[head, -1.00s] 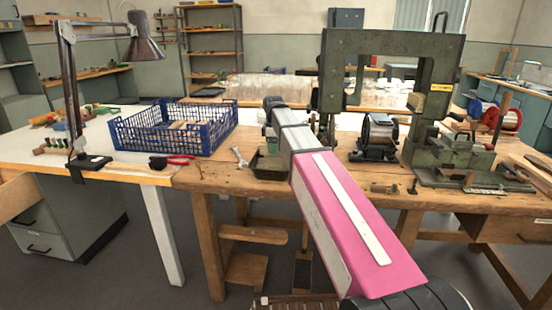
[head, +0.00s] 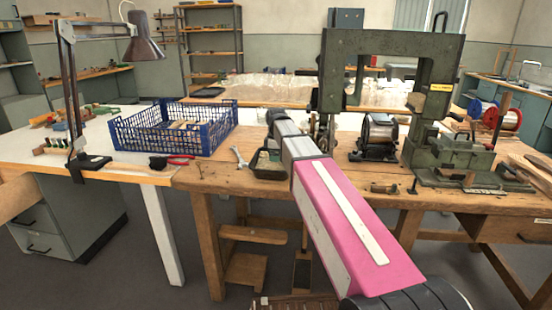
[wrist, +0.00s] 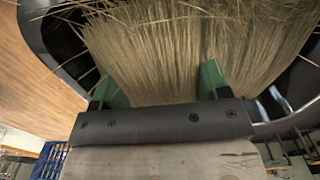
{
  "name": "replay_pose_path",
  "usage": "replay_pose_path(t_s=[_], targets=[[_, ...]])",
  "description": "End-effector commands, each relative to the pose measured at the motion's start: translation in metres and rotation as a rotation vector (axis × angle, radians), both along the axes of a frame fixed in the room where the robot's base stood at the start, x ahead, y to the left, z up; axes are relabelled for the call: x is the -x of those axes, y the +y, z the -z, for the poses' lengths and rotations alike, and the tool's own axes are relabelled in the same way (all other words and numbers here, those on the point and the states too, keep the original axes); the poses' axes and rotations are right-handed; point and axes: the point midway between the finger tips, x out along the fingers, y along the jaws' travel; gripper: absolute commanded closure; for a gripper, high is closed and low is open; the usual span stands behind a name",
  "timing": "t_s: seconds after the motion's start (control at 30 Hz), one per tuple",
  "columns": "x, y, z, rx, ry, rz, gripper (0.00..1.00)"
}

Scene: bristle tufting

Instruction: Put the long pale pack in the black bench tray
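The long pale pack, a bundle of fine straw-coloured bristles (wrist: 175,45), fills the upper middle of the wrist view and fans out away from my gripper. My gripper (wrist: 158,82) has its two green fingers set apart, with bristles filling the gap between them; it looks shut on the pack. Dark curved rims show on both sides of the bristles. In the head view, the black bench tray (head: 268,174) stands on the wooden bench, left of my gripper's wrist. My gripper's end points away over the bench, and its fingertips are hidden there.
A blue crate (head: 175,130) stands left of the tray, with a wrench (head: 239,157) between them. Red-handled pliers (head: 180,159) and a desk lamp (head: 145,45) are further left. A green press frame (head: 335,70) and a wire spool (head: 379,132) stand to the right.

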Motion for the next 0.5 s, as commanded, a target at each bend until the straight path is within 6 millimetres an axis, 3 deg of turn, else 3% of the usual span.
replay_pose_path(t_s=[0.33,0.5], targets=[[0.0,0.0,-0.002,0.0,0.0,0.0,0.3],[0.0,0.0,-0.012,0.0,0.0,0.0,0.3]])
